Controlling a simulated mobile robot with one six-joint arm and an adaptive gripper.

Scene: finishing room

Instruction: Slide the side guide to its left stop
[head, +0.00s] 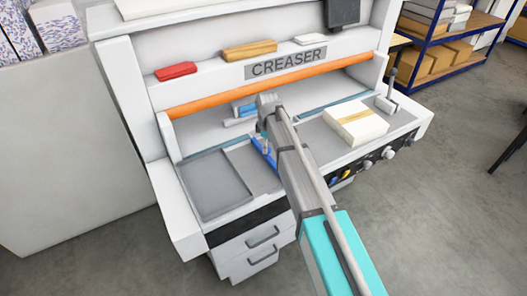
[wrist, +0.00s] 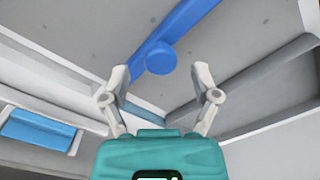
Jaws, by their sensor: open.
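The side guide is a blue bar (wrist: 188,22) with a round blue knob (wrist: 160,58), lying on the grey bed of the creaser. In the head view the blue guide (head: 264,153) shows just left of my arm, partly hidden by it. My gripper (wrist: 161,74) is open, its two fingers apart on either side of the knob's lower edge in the wrist view. I cannot tell whether the fingers touch the knob or how far above the bed they are. In the head view my gripper (head: 266,118) is mostly hidden behind the arm. A left stop is not clearly visible.
An orange bar (head: 200,104) spans the creaser above the bed. A paper stack (head: 356,122) with a tan band sits right of my arm. A grey recessed tray (head: 205,185) lies left of the guide. Knobs (head: 388,152) line the front edge.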

